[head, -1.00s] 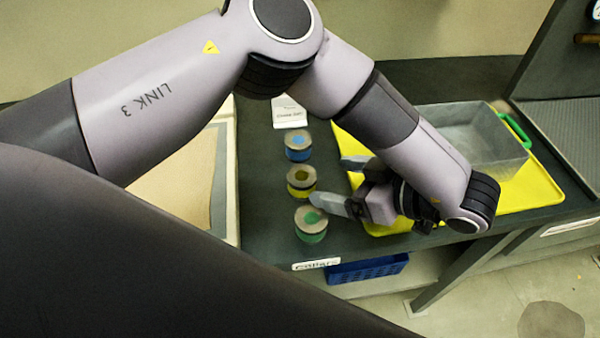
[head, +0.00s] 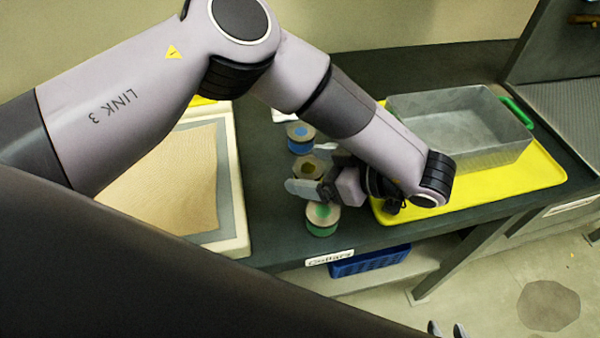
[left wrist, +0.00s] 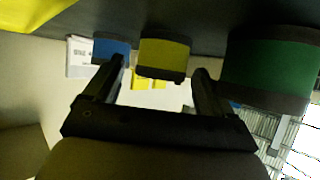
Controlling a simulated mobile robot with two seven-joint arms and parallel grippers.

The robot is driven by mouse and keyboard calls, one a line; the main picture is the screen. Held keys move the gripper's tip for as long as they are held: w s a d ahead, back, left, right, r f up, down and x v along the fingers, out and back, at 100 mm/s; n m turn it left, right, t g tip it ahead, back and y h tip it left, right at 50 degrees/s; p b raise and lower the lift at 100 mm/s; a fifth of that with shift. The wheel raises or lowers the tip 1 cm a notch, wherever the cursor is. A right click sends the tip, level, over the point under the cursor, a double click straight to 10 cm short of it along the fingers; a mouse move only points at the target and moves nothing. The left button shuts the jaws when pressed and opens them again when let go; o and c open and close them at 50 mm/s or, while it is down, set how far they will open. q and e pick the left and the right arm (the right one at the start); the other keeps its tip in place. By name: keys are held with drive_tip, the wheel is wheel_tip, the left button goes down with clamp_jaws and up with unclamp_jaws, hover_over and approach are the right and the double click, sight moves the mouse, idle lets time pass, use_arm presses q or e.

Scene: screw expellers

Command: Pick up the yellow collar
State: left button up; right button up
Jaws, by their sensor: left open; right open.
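The yellow collar (head: 307,168) stands upright on the dark bench, between a blue collar (head: 300,138) and a green collar (head: 322,218). My left gripper (head: 311,167) is open, with its fingers spread either side of the yellow collar and partly hiding it. In the left wrist view, the yellow collar (left wrist: 165,58) appears between the two fingertips (left wrist: 160,68), with the blue collar (left wrist: 110,50) and green collar (left wrist: 268,70) outside them. I cannot tell how deep it sits between the fingers. My right gripper (head: 447,330) is open and empty at the bottom edge.
A grey metal bin (head: 460,125) with a green handle stands on a yellow mat (head: 540,170) at right. A framed tan panel (head: 235,215) lies at left. A blue basket (head: 370,261) sits below the bench's front edge. The green collar is close to my near finger.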

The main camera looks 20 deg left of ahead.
use_arm(q)
drive_tip(key=shift+d, duration=0.1)
drive_tip(key=c, duration=1.3)
drive_tip(key=shift+o, duration=0.2)
